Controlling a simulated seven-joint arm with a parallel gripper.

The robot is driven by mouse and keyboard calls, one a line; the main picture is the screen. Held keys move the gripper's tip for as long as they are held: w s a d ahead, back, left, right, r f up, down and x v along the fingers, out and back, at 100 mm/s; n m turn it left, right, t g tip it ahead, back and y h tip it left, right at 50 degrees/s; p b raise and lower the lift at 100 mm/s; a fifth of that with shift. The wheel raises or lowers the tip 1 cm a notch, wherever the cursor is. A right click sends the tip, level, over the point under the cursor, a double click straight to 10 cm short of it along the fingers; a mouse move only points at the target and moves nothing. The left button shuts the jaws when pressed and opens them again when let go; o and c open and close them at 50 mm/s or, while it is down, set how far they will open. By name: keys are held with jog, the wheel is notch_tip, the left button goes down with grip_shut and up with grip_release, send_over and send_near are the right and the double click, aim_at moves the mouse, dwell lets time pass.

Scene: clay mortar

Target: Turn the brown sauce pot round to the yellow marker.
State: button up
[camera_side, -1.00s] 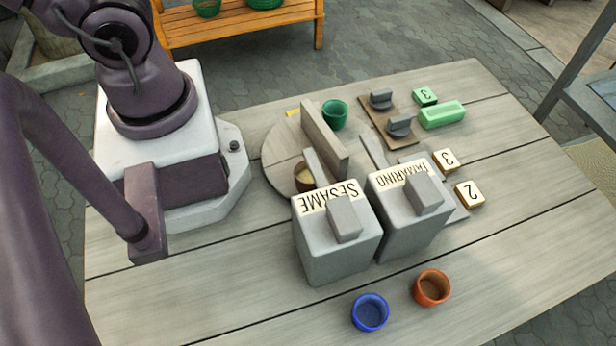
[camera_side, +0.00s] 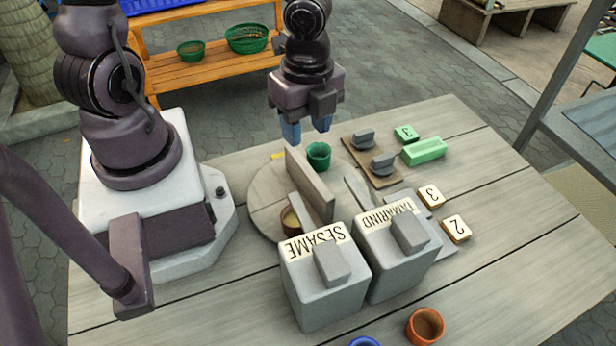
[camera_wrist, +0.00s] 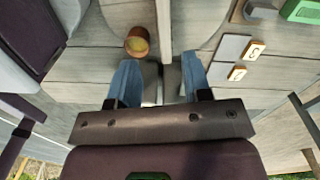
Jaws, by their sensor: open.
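The brown sauce pot (camera_side: 291,222), with pale yellow contents, sits on the round grey turntable (camera_side: 262,195), partly hidden behind the sesame box. It also shows in the wrist view (camera_wrist: 137,42), up and left of the fingers. An upright grey board (camera_side: 310,185) stands across the turntable, with a green pot (camera_side: 318,156) on its far side. The yellow marker (camera_side: 278,155) is a small strip at the turntable's far edge, partly hidden. My gripper (camera_side: 305,138) is open and empty, with blue fingers pointing down, above the far side near the green pot. It also shows in the wrist view (camera_wrist: 160,80).
Grey boxes labelled SESAME (camera_side: 325,280) and TAMARIND (camera_side: 395,250) stand close in front of the turntable. A plate with grey knobs (camera_side: 372,160), a green block (camera_side: 424,151) and numbered tiles (camera_side: 456,229) lie right. An orange pot (camera_side: 425,326) and a blue pot (camera_side: 364,342) are at the front.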

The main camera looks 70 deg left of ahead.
aim_at(308, 170)
jog(key=shift+m, duration=0.5)
jog(key=f, duration=1.3)
jog(key=shift+w, duration=0.2)
grip_shut()
